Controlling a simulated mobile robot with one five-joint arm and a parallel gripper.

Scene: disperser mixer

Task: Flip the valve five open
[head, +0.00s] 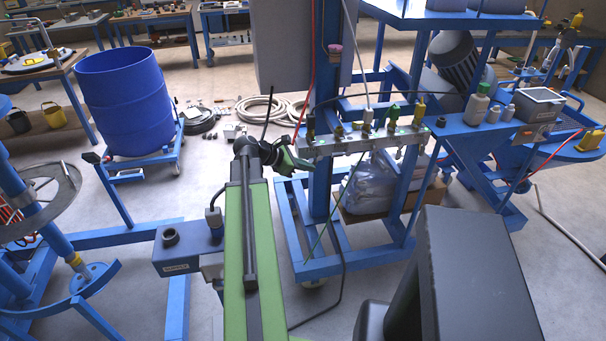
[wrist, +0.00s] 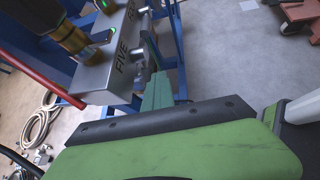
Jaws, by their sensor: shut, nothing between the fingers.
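The silver valve manifold (head: 365,140) runs across the blue frame in the head view, with several small valves on top. Its near end shows in the wrist view (wrist: 122,60) with the lettering "FIVE" on the face. A brass-coloured valve fitting (wrist: 70,38) stands on top near that lettering, with a small green light beside it. Valve five's handle position is not clear. My gripper (head: 300,164) is at the left end of the manifold, close below its front edge. In the wrist view its green finger (wrist: 157,92) is beside the manifold's face; it is shut and empty. Contact cannot be told.
A blue upright post (head: 323,170) stands behind the manifold's left end. A red hose (wrist: 42,84) lies close to the manifold. A blue barrel (head: 122,100) stands on a dolly at left. Coiled hoses (head: 262,108) lie on the floor behind. Clear floor shows between them.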

